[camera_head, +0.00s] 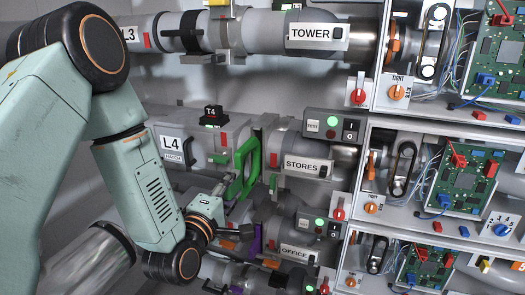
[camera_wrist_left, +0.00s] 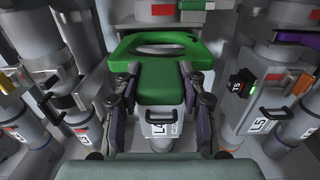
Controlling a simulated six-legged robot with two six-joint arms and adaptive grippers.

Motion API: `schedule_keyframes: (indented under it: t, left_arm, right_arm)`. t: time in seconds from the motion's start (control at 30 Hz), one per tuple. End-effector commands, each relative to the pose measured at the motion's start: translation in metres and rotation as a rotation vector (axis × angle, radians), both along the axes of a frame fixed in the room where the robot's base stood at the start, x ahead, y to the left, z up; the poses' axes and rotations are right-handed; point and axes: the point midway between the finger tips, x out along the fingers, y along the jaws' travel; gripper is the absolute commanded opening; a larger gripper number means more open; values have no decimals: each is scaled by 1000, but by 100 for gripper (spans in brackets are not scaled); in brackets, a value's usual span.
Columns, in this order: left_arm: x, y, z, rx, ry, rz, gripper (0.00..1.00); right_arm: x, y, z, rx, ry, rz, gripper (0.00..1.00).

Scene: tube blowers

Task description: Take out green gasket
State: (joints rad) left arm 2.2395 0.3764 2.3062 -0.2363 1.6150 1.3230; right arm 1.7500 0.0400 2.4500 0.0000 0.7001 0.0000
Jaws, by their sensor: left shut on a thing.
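The green gasket (camera_head: 248,165) is at the L4 tube line in the head view, beside the STORES section. In the left wrist view its flat ring (camera_wrist_left: 205,52) with an oval opening lies beyond my fingers, and its green grip block (camera_wrist_left: 160,88) sits between them. My left gripper (camera_head: 232,187) reaches in from the lower left and is shut on the gasket; its two fingers flank the block in the wrist view (camera_wrist_left: 160,76). I cannot tell how much of the ring is still inside the tube joint. My right gripper is not in view.
The L3 TOWER tube (camera_head: 275,32) runs above and the OFFICE tube (camera_head: 298,240) below. A STORES control box (camera_head: 332,126) with a green light is close right of the gasket. Open circuit-board shelves (camera_head: 460,175) stand at the right. An L5 block (camera_wrist_left: 262,120) is right in the wrist view.

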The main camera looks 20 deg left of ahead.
Motion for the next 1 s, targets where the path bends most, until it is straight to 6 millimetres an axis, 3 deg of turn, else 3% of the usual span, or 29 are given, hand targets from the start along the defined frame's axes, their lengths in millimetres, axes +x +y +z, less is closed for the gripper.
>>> schedule_keyframes:
  t: [1.0]
  left_arm:
    - [-61, -3, 0, -1, 2, 0, 7]
  right_arm:
    - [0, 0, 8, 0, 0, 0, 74]
